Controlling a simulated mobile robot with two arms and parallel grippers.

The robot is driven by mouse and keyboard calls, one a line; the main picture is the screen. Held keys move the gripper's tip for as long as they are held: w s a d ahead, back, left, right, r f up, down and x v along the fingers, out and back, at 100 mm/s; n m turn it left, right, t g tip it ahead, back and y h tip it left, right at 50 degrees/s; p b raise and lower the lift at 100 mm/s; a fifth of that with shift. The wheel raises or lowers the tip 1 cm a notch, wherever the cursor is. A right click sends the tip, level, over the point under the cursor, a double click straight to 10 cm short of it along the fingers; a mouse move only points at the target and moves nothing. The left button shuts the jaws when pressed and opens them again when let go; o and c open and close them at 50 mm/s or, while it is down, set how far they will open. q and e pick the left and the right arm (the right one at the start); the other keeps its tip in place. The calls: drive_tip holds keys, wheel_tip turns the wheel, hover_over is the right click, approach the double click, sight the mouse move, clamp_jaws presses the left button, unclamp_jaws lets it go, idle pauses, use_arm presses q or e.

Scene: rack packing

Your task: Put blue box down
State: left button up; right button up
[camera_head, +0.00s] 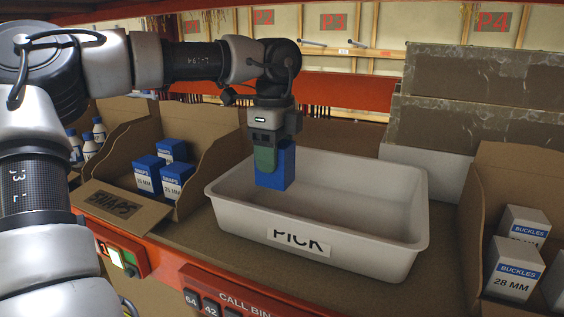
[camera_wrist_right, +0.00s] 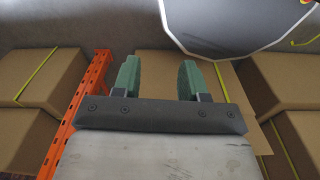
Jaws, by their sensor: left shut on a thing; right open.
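A blue box (camera_head: 284,167) is held upright in my left gripper (camera_head: 267,158), which is shut on it with green fingers. The box hangs over the left back part of a white tote labelled PICK (camera_head: 345,255). I cannot tell whether its bottom touches the tote floor; it looks raised. The rest of the tote looks empty. My right gripper (camera_wrist_right: 159,80) shows in the right wrist view with its two green fingers apart and nothing between them.
Left of the tote is a cardboard SNAPS bin (camera_head: 118,206) with several blue-topped boxes. At the right is a cardboard bin with BUCKLES boxes (camera_head: 515,268). Closed cartons (camera_head: 460,130) are stacked behind. The right wrist view shows cartons (camera_wrist_right: 38,80) and an orange rack post (camera_wrist_right: 85,95).

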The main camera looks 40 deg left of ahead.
sight(280, 180)
use_arm(q)
drive_tip(key=shift+w+a+f+p, duration=0.1)
drive_tip(key=shift+w+f+p, duration=0.15)
drive_tip(key=shift+w+f, duration=0.25)
drive_tip(key=shift+w+a+f+p, duration=0.1)
drive_tip(key=shift+w+f+p, duration=0.15)
drive_tip(key=shift+w, duration=0.4)
drive_tip(key=f+p, duration=0.2)
drive_tip(key=f, duration=0.1)
drive_tip(key=shift+s, duration=0.35)
drive_tip(key=shift+w+a+f, duration=0.1)
drive_tip(key=shift+w+f, duration=0.1)
drive_tip(key=shift+f, duration=0.1)
drive_tip(key=shift+s+f+b, duration=0.1)
drive_tip(key=shift+f+b, duration=0.1)
drive_tip(key=shift+b, duration=0.3)
drive_tip(key=shift+f+b, duration=0.4)
drive_tip(key=shift+b, duration=0.1)
use_arm(e)
drive_tip(key=shift+w+r, duration=0.85)
drive_tip(key=shift+w, duration=0.3)
use_arm(q)
drive_tip(key=o, duration=1)
use_arm(e)
drive_tip(key=shift+r, duration=0.1)
